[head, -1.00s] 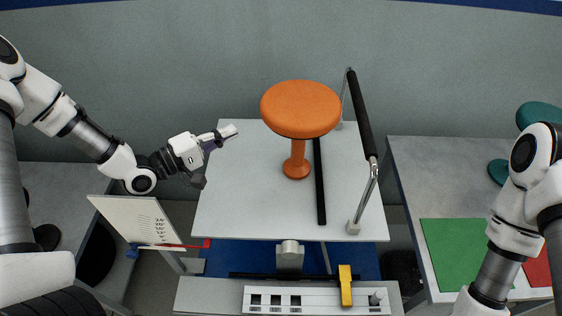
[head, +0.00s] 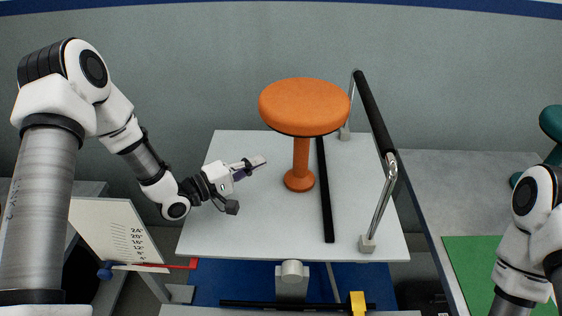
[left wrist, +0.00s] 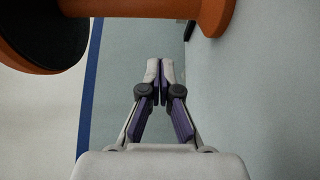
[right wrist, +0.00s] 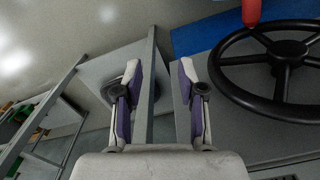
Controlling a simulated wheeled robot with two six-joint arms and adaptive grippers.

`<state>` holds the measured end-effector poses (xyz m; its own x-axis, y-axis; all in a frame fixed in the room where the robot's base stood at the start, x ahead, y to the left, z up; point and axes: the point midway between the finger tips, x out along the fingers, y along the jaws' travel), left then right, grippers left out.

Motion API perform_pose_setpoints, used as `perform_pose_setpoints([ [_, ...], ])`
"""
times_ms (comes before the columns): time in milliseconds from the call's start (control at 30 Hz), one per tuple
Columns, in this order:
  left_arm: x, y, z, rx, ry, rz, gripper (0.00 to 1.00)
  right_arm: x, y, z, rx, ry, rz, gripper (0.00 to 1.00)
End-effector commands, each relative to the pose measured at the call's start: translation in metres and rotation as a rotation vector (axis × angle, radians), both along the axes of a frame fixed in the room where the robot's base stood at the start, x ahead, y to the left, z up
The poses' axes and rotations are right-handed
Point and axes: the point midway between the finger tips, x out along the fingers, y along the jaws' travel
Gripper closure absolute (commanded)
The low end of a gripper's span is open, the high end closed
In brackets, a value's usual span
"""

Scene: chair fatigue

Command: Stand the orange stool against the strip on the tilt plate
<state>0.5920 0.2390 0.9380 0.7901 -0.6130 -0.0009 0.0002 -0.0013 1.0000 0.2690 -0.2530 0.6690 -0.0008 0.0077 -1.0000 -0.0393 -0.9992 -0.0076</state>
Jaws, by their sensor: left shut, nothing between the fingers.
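The orange stool (head: 302,108) stands upright on the light grey tilt plate (head: 240,230). Its round foot is left of the black strip (head: 325,190), and a narrow gap of plate shows between them. My left gripper (head: 262,160) is shut and empty, over the plate to the left of the stool's stem and apart from it. In the left wrist view my closed fingertips (left wrist: 160,68) point forward, with part of the stool (left wrist: 205,14) at the top edge. My right gripper (right wrist: 160,85) is open in the right wrist view, away from the stool.
A black-padded rail (head: 374,110) on metal posts runs along the plate's right side. An angle scale board (head: 110,232) with a red pointer (head: 165,266) stands at the front left. A green mat (head: 480,265) lies on the right table. A black handwheel (right wrist: 285,50) is near my right gripper.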

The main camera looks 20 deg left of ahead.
Motion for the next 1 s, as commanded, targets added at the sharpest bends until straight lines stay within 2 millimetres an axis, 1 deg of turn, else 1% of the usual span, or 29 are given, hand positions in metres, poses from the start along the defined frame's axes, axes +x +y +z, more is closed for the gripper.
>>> perform_pose_setpoints([
  [33,0.008,-0.009,0.000,0.006,0.001,-0.006,1.00,0.000,0.000,0.002,0.000,0.000,0.000,0.60],
  [133,0.024,-0.023,0.001,0.003,-0.001,-0.006,1.00,0.000,0.000,0.005,0.000,0.000,0.000,0.60],
  [233,0.024,-0.041,0.001,0.001,0.003,-0.006,1.00,0.000,0.000,0.009,0.000,0.000,0.000,0.60],
  [367,0.026,-0.054,0.001,0.000,0.001,-0.003,1.00,0.000,0.000,0.011,0.000,0.000,0.000,0.60],
  [467,0.027,-0.057,0.000,-0.001,0.002,0.000,1.00,0.000,0.000,0.011,0.000,0.000,0.000,0.60],
  [733,0.027,-0.057,0.000,-0.001,0.001,0.000,1.00,0.000,0.000,0.011,0.000,0.000,0.000,0.60],
  [900,0.027,-0.065,-0.001,0.000,0.000,-0.002,1.00,0.000,0.000,0.007,0.000,0.000,0.000,0.60],
  [1000,0.028,-0.065,0.000,0.000,0.000,0.000,1.00,0.000,0.000,0.008,0.000,0.000,0.000,0.60],
])
